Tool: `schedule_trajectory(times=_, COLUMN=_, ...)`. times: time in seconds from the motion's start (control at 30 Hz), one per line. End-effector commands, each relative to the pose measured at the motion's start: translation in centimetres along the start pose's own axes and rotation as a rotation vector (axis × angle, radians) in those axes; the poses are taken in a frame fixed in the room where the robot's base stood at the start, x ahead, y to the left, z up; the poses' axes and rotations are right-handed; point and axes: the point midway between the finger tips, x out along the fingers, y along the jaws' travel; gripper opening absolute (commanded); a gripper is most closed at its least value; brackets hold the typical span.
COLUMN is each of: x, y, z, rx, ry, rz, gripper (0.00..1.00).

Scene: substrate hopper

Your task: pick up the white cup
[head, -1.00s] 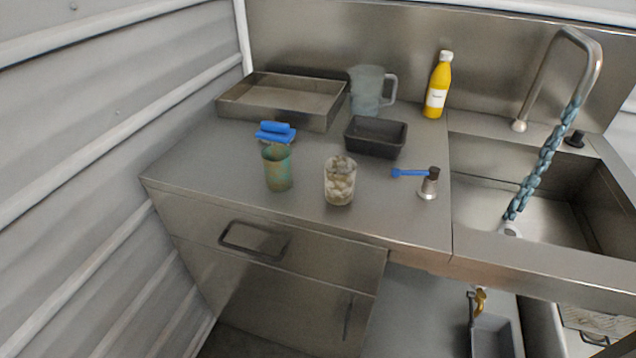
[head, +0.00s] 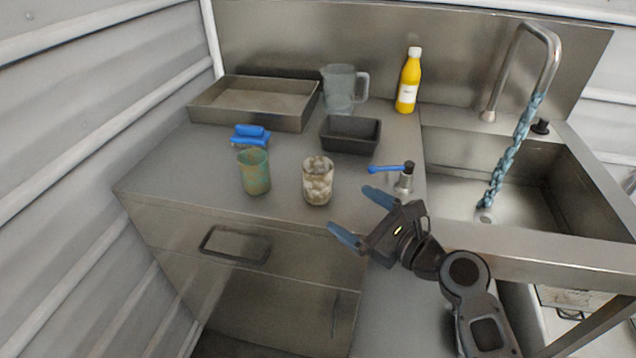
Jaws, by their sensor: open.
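A whitish, mottled cup (head: 318,182) stands upright near the front of the steel counter (head: 285,207). It looks see-through, with pale lumps showing in it or on its wall. My gripper (head: 361,216) is open and empty, in front of the counter's edge, to the right of the cup and nearer to me. Its two blue fingertips are spread apart and point up and left, clear of the cup. Nothing hides the cup.
A green-brown cup (head: 254,173) stands left of the white one. Behind are a blue brush (head: 250,136), a dark tray (head: 350,134), a metal pan (head: 252,101), a clear jug (head: 341,90) and a yellow bottle (head: 409,82). A silver tamper-like piece (head: 405,180) stands right, near the sink (head: 520,185).

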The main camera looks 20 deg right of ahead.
Motion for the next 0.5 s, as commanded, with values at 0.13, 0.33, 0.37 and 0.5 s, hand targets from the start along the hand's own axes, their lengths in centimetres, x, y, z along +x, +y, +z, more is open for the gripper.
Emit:
schedule_trajectory(times=0.13, x=2.2, y=-2.4, z=2.7, rx=0.167, ry=-0.076, rz=0.042, gripper=0.95)
schedule_trajectory(times=0.33, x=3.5, y=-3.2, z=3.9, rx=0.246, ry=-0.108, rz=0.069, gripper=0.95)
schedule_trajectory(times=0.37, x=3.8, y=-3.2, z=4.0, rx=0.247, ry=-0.109, rz=0.07, gripper=0.95)
schedule_trajectory(times=0.5, x=5.2, y=-3.0, z=4.1, rx=0.246, ry=-0.108, rz=0.07, gripper=0.95)
